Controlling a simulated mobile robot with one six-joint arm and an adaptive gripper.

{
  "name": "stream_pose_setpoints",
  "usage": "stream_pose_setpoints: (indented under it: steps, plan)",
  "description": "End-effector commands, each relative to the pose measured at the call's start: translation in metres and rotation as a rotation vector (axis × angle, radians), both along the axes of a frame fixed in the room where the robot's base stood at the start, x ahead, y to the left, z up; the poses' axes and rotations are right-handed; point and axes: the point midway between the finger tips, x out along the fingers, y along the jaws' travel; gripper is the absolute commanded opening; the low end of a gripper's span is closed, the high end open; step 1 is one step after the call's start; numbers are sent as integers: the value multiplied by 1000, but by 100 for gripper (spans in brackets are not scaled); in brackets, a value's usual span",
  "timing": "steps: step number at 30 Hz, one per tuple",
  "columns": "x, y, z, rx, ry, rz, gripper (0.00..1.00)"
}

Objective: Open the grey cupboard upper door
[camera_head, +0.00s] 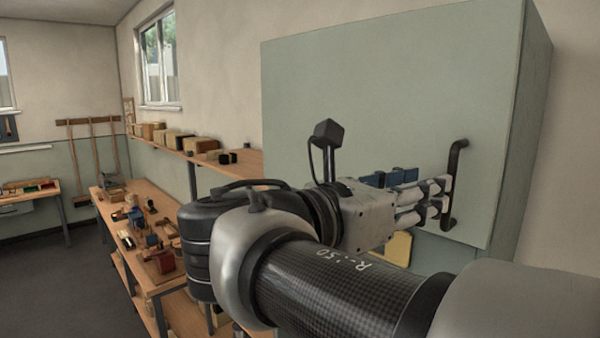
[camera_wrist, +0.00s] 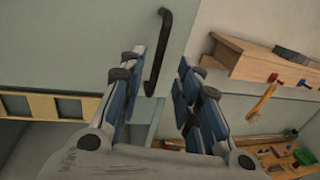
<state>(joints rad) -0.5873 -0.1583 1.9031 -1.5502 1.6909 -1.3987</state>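The grey-green cupboard upper door (camera_head: 370,110) is a large flat panel at the right of the head view and looks shut. Its black vertical bar handle (camera_head: 455,185) is near the door's right edge. My gripper (camera_head: 446,196) points at the handle from the left, its fingertips close to the bar's lower half. In the wrist view my gripper (camera_wrist: 163,66) is open, and the handle (camera_wrist: 158,45) lies between the two fingers. The bar reaches beyond the fingertips. I cannot tell whether a finger touches it. My arm hides the door's lower left part.
A wall shelf (camera_head: 220,158) with several wooden blocks runs left of the cupboard. Below it is a workbench (camera_head: 110,208) with many small tools. The dark floor (camera_head: 50,275) at left is clear. The wrist view shows a wooden shelf (camera_wrist: 260,62) at right.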

Motion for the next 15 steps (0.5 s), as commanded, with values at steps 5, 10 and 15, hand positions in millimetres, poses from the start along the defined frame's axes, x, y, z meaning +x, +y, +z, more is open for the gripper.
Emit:
stream_pose_setpoints:
  steps: [5, 10, 15]
  plan:
    - [17, -37, 1, 0, 0, -7, 31]
    - [29, -61, 0, 1, 0, -5, 31]
    - [36, -73, 0, 1, 0, -1, 31]
